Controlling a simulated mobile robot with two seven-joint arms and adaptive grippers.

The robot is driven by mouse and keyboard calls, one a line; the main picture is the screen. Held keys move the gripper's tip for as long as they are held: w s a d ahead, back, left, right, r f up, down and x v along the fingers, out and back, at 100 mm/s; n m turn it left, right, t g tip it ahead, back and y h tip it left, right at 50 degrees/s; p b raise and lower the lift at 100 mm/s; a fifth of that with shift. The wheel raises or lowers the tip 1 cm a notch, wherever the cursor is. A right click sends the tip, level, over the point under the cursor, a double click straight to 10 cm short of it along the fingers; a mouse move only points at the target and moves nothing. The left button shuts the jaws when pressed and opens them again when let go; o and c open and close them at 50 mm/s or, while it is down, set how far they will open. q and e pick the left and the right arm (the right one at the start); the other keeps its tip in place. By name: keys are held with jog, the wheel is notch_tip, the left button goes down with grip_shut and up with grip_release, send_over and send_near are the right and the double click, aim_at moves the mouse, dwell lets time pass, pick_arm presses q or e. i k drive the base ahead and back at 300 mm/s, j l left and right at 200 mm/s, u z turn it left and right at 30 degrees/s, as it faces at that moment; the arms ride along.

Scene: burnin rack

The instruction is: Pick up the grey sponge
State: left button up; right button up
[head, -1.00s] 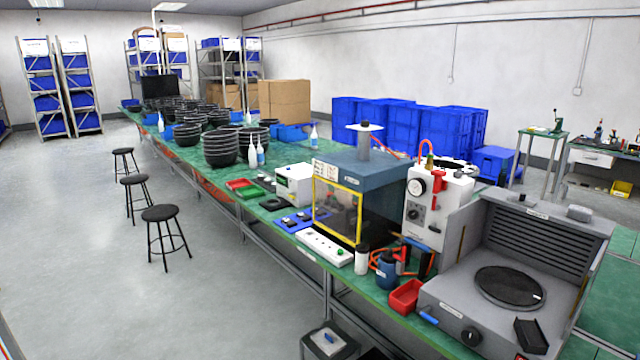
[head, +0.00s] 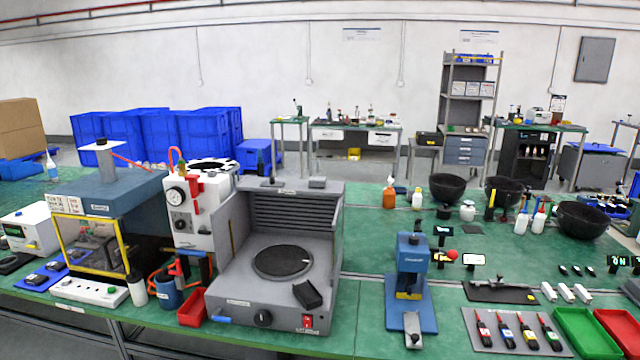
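A small light-grey block (head: 317,183), which looks like the grey sponge, lies on the top edge of the grey bench machine (head: 240,290) near its right corner. It is small in the picture, so its texture cannot be told. Neither of my grippers is in view.
The machine has a round dark plate (head: 283,262) and a black holder (head: 307,294) on it. A blue press (head: 411,275) stands to its right and a red bin (head: 192,308) to its left. Green bench top (head: 365,225) is clear just right of the machine.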

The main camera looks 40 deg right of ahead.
aim_at(313, 181)
jog(key=z, duration=1.65)
